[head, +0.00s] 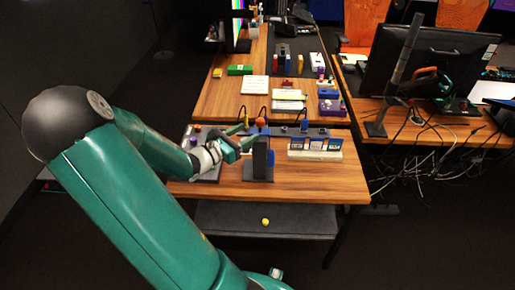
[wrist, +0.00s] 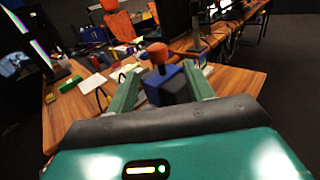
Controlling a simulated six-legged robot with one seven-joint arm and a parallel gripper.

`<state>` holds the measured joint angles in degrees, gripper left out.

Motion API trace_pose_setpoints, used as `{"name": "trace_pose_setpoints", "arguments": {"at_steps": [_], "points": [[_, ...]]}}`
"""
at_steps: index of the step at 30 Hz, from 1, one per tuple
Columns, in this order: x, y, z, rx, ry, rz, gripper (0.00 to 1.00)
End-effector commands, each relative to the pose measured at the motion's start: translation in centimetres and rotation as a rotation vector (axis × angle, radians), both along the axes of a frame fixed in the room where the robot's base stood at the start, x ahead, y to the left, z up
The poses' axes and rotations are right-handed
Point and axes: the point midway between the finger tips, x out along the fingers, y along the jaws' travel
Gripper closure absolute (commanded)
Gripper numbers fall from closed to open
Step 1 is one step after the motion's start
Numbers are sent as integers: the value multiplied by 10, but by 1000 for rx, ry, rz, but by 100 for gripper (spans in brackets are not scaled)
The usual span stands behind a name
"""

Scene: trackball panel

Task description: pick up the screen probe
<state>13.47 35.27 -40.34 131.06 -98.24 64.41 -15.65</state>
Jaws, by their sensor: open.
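An orange-topped tool with a blue body stands on a dark upright stand (head: 260,160) on the wooden table. I take this tool to be the screen probe (head: 261,122), though no label shows. In the wrist view the orange knob of the screen probe (wrist: 158,53) rises over a blue block, with a dark grey part beside it. My gripper (head: 246,137) is just left of the probe in the head view. In the wrist view my gripper (wrist: 161,72) has its two green fingers apart, with the probe between or just beyond them. Contact cannot be told.
A panel with white and blue boxes (head: 315,147) stands right of the stand. A grey panel (head: 207,170) with knobs lies at left, partly behind my arm. Thin cables arch behind the probe. The table's right front (head: 330,185) is clear. A dark shelf (head: 230,218) sits below.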

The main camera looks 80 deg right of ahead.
Motion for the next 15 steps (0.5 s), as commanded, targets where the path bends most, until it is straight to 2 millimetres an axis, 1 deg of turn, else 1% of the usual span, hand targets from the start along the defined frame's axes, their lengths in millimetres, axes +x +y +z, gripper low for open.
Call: {"name": "trace_pose_setpoints", "arguments": {"at_steps": [2, 8, 15], "points": [[-7, -9, 0, 0, 2, -2, 48], [-15, -22, 1, 0, 0, -2, 48], [-33, -52, 4, -1, 1, -3, 48]]}}
